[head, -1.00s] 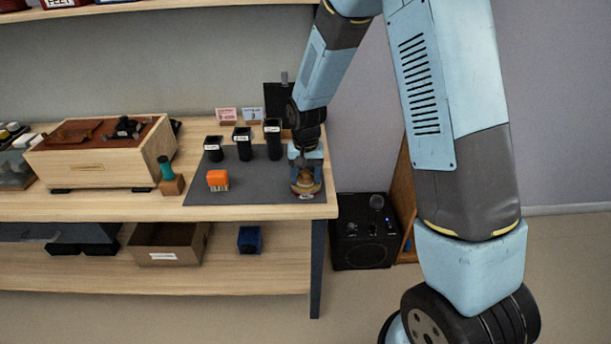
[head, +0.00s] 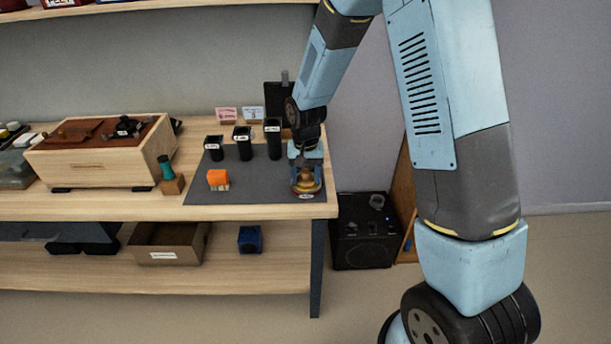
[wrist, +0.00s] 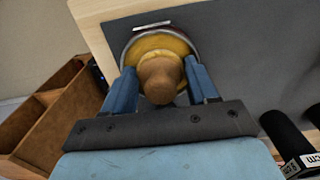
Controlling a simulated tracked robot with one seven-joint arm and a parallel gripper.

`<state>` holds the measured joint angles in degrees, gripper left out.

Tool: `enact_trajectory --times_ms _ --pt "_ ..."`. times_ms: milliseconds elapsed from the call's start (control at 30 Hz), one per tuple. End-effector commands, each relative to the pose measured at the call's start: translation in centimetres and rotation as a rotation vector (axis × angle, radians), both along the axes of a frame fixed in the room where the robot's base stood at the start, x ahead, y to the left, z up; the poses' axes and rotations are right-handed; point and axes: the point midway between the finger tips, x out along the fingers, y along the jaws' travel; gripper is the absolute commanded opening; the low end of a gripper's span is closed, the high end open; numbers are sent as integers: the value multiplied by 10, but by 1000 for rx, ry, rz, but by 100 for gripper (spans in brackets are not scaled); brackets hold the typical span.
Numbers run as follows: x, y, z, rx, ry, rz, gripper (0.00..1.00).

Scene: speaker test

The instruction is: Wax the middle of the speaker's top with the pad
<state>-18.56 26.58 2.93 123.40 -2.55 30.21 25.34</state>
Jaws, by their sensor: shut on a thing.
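My gripper (head: 305,172) is at the right end of the grey mat on the bench. It is shut on the brown knob of the pad (wrist: 160,80), and the fingers stand on both sides of the knob. Under the knob is a yellow round face inside a metallic rim with a small pale label; I cannot tell whether the pad touches what is beneath. The pale wooden box with a red-brown top (head: 92,160), which looks like the speaker, stands at the left of the bench on dark feet. Dark fittings lie on its top, away from my gripper.
Black cups (head: 244,148) stand along the mat's back. A black unit with knobs (head: 363,240) is on the floor at right.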

Motion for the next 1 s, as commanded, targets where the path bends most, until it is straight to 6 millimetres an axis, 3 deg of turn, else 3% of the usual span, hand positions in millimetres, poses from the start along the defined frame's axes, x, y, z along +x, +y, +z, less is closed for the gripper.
enact_trajectory --times_ms 1000 --pt "1 0 65 1 -3 0 34"
